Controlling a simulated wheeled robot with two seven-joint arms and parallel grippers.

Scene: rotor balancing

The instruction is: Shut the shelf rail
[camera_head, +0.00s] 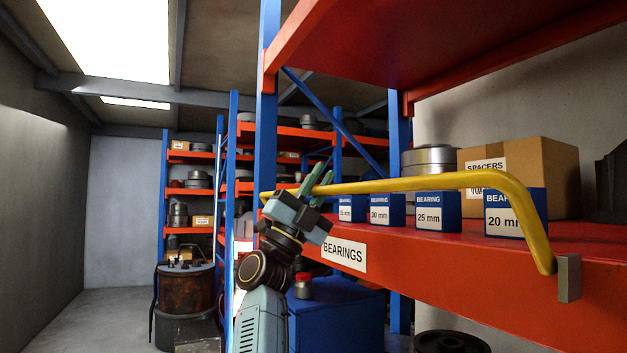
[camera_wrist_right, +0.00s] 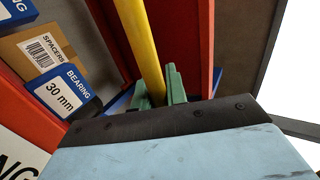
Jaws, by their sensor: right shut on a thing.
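The yellow shelf rail (camera_head: 430,184) runs across the front of the orange-red bearings shelf (camera_head: 480,263), above the shelf's edge. Its right end bends down to a grey bracket (camera_head: 568,278) on the shelf front. My right gripper (camera_head: 318,182) reaches up from below, with its green fingers at the left part of the rail. In the right wrist view the rail (camera_wrist_right: 147,50) runs down to the green fingers (camera_wrist_right: 160,88), which are shut on it. The exact contact is partly hidden by the gripper body. My left gripper is not in view.
Several blue bearing boxes (camera_head: 436,212) and a cardboard spacers box (camera_head: 545,172) stand on the shelf behind the rail. A blue upright (camera_head: 267,90) rises close by my right gripper. A blue cabinet (camera_head: 335,318) stands below. Floor at the left (camera_head: 115,315) is clear.

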